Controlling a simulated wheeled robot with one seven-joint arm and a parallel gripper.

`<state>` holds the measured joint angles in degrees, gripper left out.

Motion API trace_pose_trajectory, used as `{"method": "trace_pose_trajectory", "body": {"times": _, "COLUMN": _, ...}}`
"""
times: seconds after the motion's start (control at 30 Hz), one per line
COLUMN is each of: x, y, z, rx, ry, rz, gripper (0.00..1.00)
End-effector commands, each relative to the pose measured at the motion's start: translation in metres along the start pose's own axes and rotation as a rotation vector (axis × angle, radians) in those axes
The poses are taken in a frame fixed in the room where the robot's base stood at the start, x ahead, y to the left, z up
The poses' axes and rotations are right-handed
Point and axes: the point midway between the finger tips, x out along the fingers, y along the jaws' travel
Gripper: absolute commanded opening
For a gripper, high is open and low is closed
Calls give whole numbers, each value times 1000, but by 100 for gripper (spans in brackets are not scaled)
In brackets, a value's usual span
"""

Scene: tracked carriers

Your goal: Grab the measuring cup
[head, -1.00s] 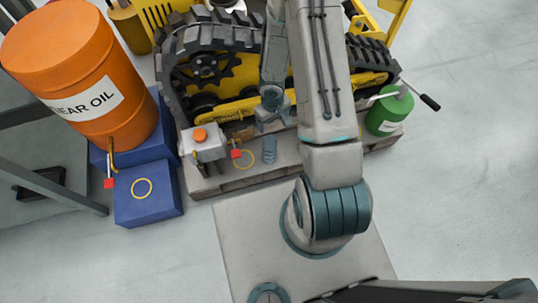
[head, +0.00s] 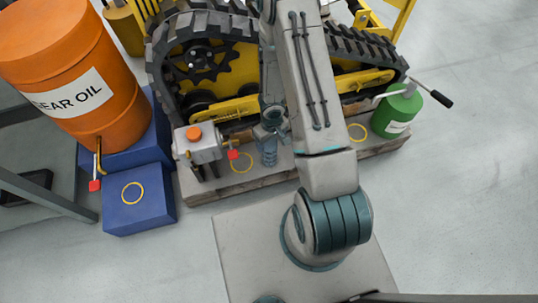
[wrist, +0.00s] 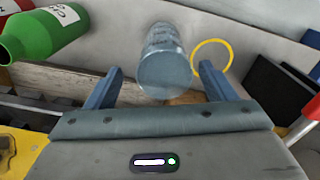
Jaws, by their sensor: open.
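The measuring cup (head: 268,154) is a clear blue-grey cylinder. It stands on the ledge in front of the tracked machine, beside a yellow ring mark (head: 242,163). My gripper (head: 267,133) is just above it in the head view and partly overlaps its top. In the wrist view the cup (wrist: 166,70) appears between and beyond my two blue fingers, with the gripper (wrist: 160,72) open and empty. A gap shows on each side of the cup. The cup's base is partly hidden from above.
A grey can with an orange cap (head: 197,144) and a red tap (head: 233,154) stands close left of the cup. A green bottle (head: 396,110) is at the right end. The track (head: 205,22) rises behind. An orange drum (head: 75,75) and blue blocks (head: 150,207) are left.

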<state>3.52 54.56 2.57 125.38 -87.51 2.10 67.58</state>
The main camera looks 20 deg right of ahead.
Motion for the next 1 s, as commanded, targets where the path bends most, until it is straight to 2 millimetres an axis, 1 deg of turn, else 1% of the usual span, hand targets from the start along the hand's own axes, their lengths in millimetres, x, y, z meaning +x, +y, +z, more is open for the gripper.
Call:
{"method": "trace_pose_trajectory", "body": {"times": 0.13, "x": 10, "y": -1, "z": -1, "rx": -1, "ry": 0, "rz": 0, "gripper": 77}}
{"method": "trace_pose_trajectory", "body": {"times": 0.33, "x": 37, "y": -5, "z": -4, "rx": -3, "ry": -1, "rz": 0, "gripper": 77}}
{"method": "trace_pose_trajectory", "body": {"times": 0.5, "x": 50, "y": -5, "z": -4, "rx": 0, "ry": 1, "rz": -1, "gripper": 77}}
{"method": "trace_pose_trajectory", "body": {"times": 0.63, "x": 53, "y": -5, "z": -4, "rx": 0, "ry": 1, "rz": -1, "gripper": 77}}
{"method": "trace_pose_trajectory", "body": {"times": 0.87, "x": 52, "y": -5, "z": -4, "rx": 0, "ry": 1, "rz": 0, "gripper": 77}}
{"method": "trace_pose_trajectory", "body": {"times": 0.97, "x": 52, "y": -5, "z": -4, "rx": 0, "ry": 1, "rz": 0, "gripper": 52}}
{"method": "trace_pose_trajectory", "body": {"times": 1.0, "x": 52, "y": -5, "z": -4, "rx": 0, "ry": 1, "rz": 0, "gripper": 41}}
